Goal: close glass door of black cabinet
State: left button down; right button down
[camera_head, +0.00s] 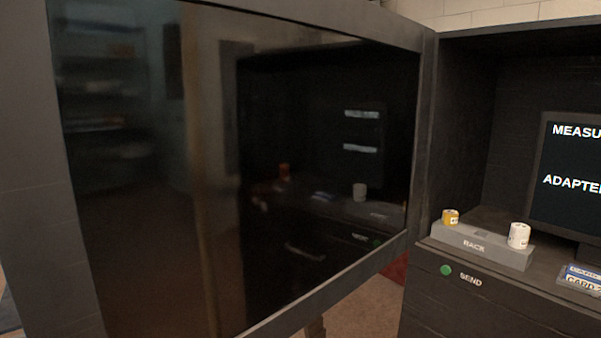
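The glass door (150,200) of the black cabinet stands open and fills the left and middle of the head view. It has a dark frame (428,130) and reflective dark glass. Its right edge meets the left side of the black cabinet (470,110), whose front is open. The door's left edge reaches close to me at the left of the picture. Neither of my grippers is in view.
In the cabinet, a grey rack (484,248) bears a yellow cylinder (450,217) and a white cylinder (518,235). A screen (570,175) stands behind, and a card (582,277) lies at the front right. A green button (446,270) is on the front panel.

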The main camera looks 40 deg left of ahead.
aim_at(239, 168)
jog(key=k+j, duration=0.15)
jog(key=j, duration=0.3)
jog(key=k+j+z, duration=0.1)
jog(key=j, duration=0.3)
jog(key=k+j, duration=0.15)
jog(key=j, duration=0.3)
jog(key=k+j+z, duration=0.1)
jog(key=j, duration=0.3)
jog(key=k+j, duration=0.25)
jog(key=j, duration=0.15)
jog(key=k+j+z, duration=0.1)
jog(key=j, duration=0.3)
